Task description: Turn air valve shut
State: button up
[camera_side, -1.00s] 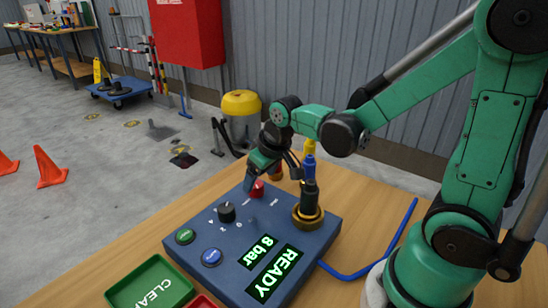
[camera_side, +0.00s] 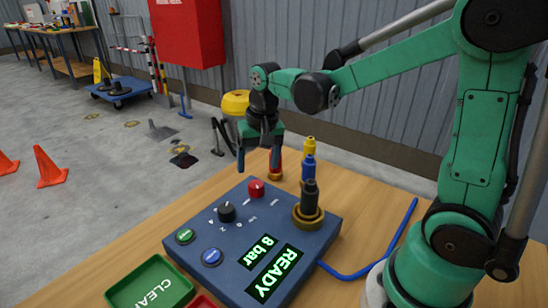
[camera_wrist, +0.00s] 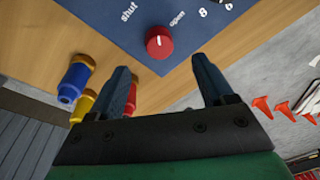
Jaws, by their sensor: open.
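The red air valve knob (camera_side: 256,188) sits near the far edge of the blue control box (camera_side: 210,267). In the wrist view the knob (camera_wrist: 159,42) shows a short white mark, with "shut" printed to its upper left and "open" to its upper right. I cannot tell exactly where the mark points. My gripper (camera_side: 258,166) is open and empty, pointing down above and beyond the knob, apart from it. In the wrist view the knob lies ahead of the gap between my fingertips (camera_wrist: 162,66).
Blue (camera_side: 308,168), yellow (camera_side: 309,149) and black (camera_side: 309,195) nozzles stand right of my gripper. A red nozzle (camera_side: 276,170) is close behind my fingers. A black knob (camera_side: 227,211) and two buttons sit on the box. The display reads "8 bar READY". A green tray (camera_side: 150,286) is in front.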

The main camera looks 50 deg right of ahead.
aim_at(256, 184)
jog(key=m, duration=0.1)
jog(key=m+g, duration=0.1)
jog(key=shift+w+d+m, duration=0.1)
jog(key=shift+w+m, duration=0.2)
jog(key=shift+w+f, duration=0.1)
jog(key=shift+f, duration=2.6)
grip_shut()
